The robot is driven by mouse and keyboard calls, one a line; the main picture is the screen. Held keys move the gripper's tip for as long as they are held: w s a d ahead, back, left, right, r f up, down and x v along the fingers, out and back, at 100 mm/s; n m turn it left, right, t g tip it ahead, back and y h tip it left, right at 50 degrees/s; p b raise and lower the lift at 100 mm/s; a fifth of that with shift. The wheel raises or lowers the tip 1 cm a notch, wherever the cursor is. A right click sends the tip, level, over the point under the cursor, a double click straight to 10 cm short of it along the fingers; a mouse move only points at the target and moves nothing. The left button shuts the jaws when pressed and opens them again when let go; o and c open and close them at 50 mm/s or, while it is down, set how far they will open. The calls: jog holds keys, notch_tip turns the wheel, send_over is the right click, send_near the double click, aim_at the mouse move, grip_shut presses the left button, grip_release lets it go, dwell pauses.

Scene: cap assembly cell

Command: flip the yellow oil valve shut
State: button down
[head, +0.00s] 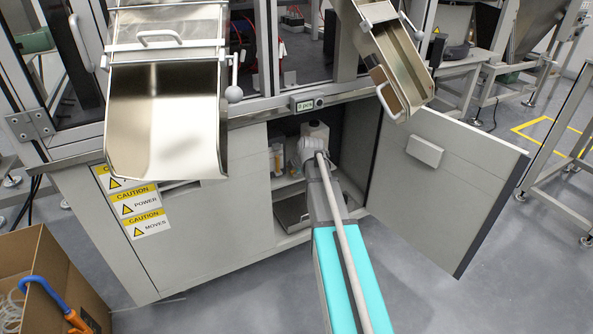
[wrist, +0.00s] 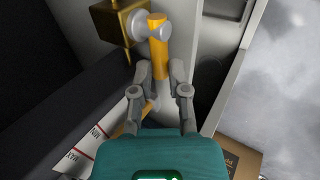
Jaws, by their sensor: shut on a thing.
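The yellow oil valve handle (wrist: 158,47) shows in the wrist view as a yellow bar with a grey round hub at its upper end. It joins a brass block (wrist: 112,24) at the upper left. My gripper (wrist: 158,71) is shut on the yellow handle, with one grey finger on each side of its lower part. In the head view my arm reaches into the open lower cabinet, and the valve and my fingertips are hidden there.
The cabinet door (head: 440,180) stands open at the right.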

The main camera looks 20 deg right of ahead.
jog(key=shift+a, duration=0.25)
jog(key=shift+w+r+y, duration=0.1)
jog(key=shift+y, duration=0.3)
jog(key=shift+d+r+m+y, duration=0.15)
jog(key=shift+m+y, duration=0.15)
jog(key=shift+y, duration=0.1)
jog(key=y, duration=0.1)
jog(key=d+m+y+b, duration=0.1)
jog(key=y, duration=0.1)
jog(key=shift+w+d+r+y, duration=0.1)
jog(key=shift+d+r+y, duration=0.05)
jog(key=shift+r+y, duration=0.2)
jog(key=y+b, duration=0.1)
jog(key=d+m+y+b, duration=0.1)
jog(key=y+b, duration=0.1)
jog(key=d+m+y+b, duration=0.1)
jog(key=y+b, duration=0.1)
jog(key=shift+r+t, duration=0.3)
jog(key=shift+t, duration=0.1)
jog(key=shift+d+r+m+y+b, duration=0.2)
jog(key=shift+m+y+b, duration=0.3)
jog(key=shift+y+b, duration=0.15)
jog(key=shift+r, duration=0.1)
jog(key=c, duration=0.6)
grip_release()
